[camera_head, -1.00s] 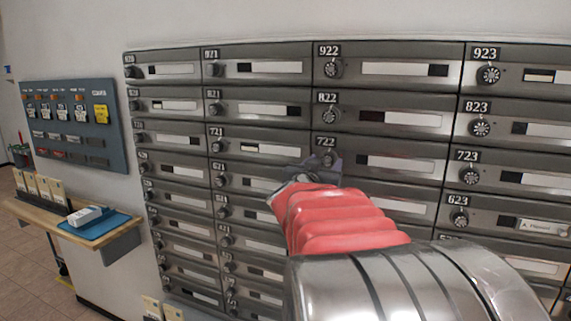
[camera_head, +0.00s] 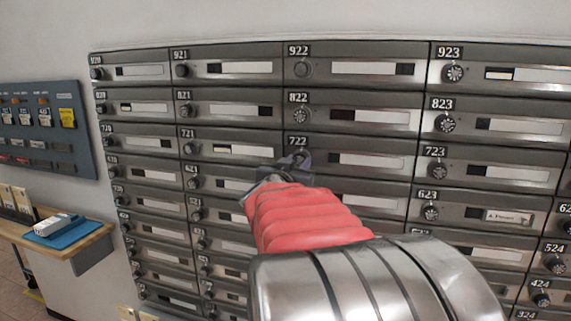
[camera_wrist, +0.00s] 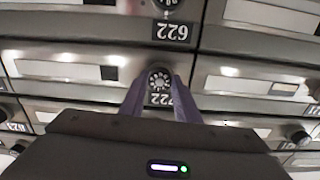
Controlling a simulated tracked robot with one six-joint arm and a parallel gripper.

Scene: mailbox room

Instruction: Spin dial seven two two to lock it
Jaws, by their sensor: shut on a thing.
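The mailbox marked 722 (camera_head: 374,163) is in the middle of the wall unit in the head view. Its dial (camera_wrist: 160,80) shows in the wrist view, dark with a pale ring of marks, and lies between my two fingertips. My gripper (camera_head: 297,162) reaches the 722 dial in the head view and covers most of it. In the wrist view, which is upside down, the gripper's purple fingers (camera_wrist: 159,92) stand on both sides of the dial, shut on it. The 722 label is partly hidden between the fingers. The dial's exact setting is too small to read.
Neighbouring dials are close: 822 (camera_head: 301,116) above, 721 (camera_head: 191,149) to the left and 723 (camera_head: 434,171) to the right. A wooden shelf (camera_head: 92,241) with a blue mat and a blue-grey panel (camera_head: 47,130) are at the left.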

